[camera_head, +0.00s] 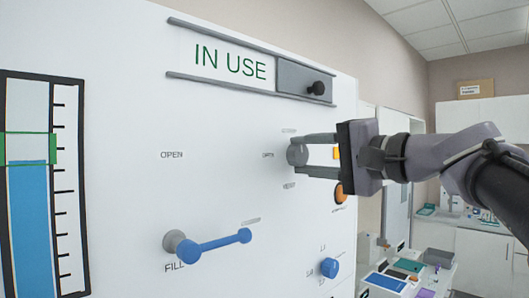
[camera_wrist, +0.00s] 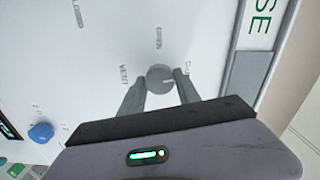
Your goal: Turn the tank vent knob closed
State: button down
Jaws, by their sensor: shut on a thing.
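The vent knob (camera_head: 297,155) is a small round grey knob on the white panel, with OPEN lettering to its left and VENT lettering below it. It also shows in the wrist view (camera_wrist: 160,77), with a faint pointer line on its face. My gripper (camera_head: 306,155) reaches in from the right, its two fingers on opposite sides of the knob, and is shut on it. In the wrist view the fingers (camera_wrist: 160,86) flank the knob. Part of the lettering around the knob is hidden by the fingers and too small to read.
A blue FILL lever (camera_head: 215,244) sits lower left, and a blue knob (camera_head: 329,267) lower right. An orange knob (camera_head: 341,193) is just below my gripper. An IN USE sign (camera_head: 230,62) with a dark slider knob is above. A level gauge (camera_head: 28,190) is at left.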

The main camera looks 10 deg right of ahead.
jog(key=shift+m+p, duration=0.3)
jog(key=shift+m, duration=0.8)
jog(key=c, duration=0.9)
grip_release()
jog(key=shift+o, duration=0.2)
jog(key=b+v, duration=0.1)
jog(key=v, duration=1.6)
jog(key=shift+s+d+b, duration=0.15)
jog(key=shift+s+b, duration=0.05)
jog(key=shift+b, duration=0.2)
